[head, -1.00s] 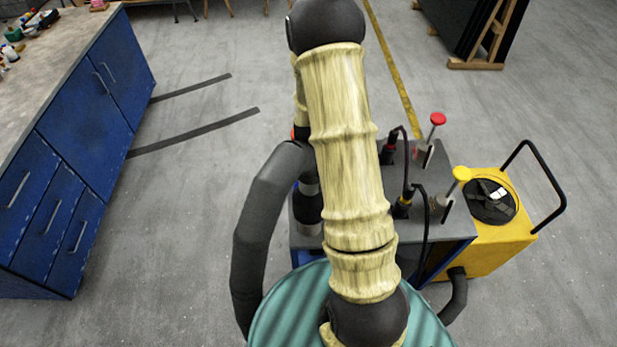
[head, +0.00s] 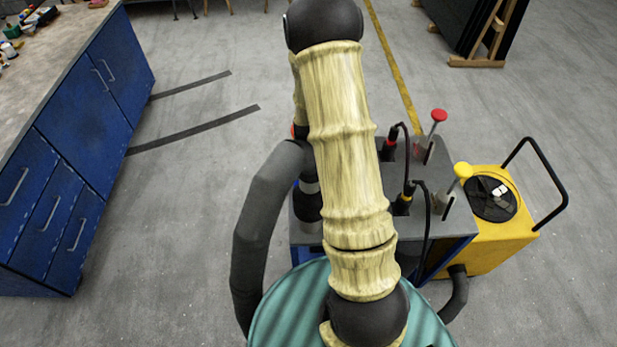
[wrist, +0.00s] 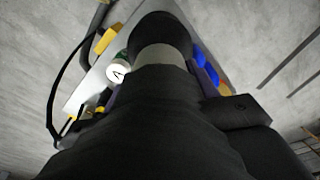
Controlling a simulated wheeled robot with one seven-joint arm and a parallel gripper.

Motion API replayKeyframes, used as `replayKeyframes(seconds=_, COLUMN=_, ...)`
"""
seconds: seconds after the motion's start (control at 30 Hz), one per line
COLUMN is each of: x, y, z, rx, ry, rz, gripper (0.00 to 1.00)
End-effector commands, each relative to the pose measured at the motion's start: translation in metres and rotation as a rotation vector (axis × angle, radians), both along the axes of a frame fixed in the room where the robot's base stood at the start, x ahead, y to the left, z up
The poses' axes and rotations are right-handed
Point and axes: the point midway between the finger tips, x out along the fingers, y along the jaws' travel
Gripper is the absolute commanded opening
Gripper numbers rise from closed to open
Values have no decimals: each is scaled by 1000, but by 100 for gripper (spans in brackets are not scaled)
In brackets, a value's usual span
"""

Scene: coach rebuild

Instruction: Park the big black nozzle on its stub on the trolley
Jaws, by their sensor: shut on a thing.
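The big black nozzle (wrist: 120,120) fills the middle of the wrist view, with a pale grey band (wrist: 165,57) near its far black end. In the head view the nozzle (head: 307,207) shows left of my arm, over the left edge of the trolley's grey top (head: 366,222), with its thick black hose (head: 255,230) curving down to the left. My gripper (wrist: 228,110) is shut on the nozzle; only a dark part of it shows at the right, and my arm hides it in the head view. The stub is hidden, so I cannot tell whether the nozzle touches it.
On the trolley, a red-knobbed lever (head: 438,116), a yellow-knobbed lever (head: 462,171) and two cabled black plugs stand right of my arm. A yellow machine (head: 490,245) with a black handle adjoins the trolley. A blue bench (head: 100,110) stands left, with clear floor between.

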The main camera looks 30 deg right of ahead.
Motion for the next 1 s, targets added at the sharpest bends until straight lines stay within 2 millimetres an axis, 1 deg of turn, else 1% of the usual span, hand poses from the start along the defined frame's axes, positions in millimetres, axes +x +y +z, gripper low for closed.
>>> replayKeyframes(seconds=0.77, x=-2, y=1, z=-1, rx=0, ry=-1, rz=1, gripper=25)
replayKeyframes(seconds=1.0, x=-2, y=1, z=-10, rx=1, ry=-1, rz=1, gripper=25)
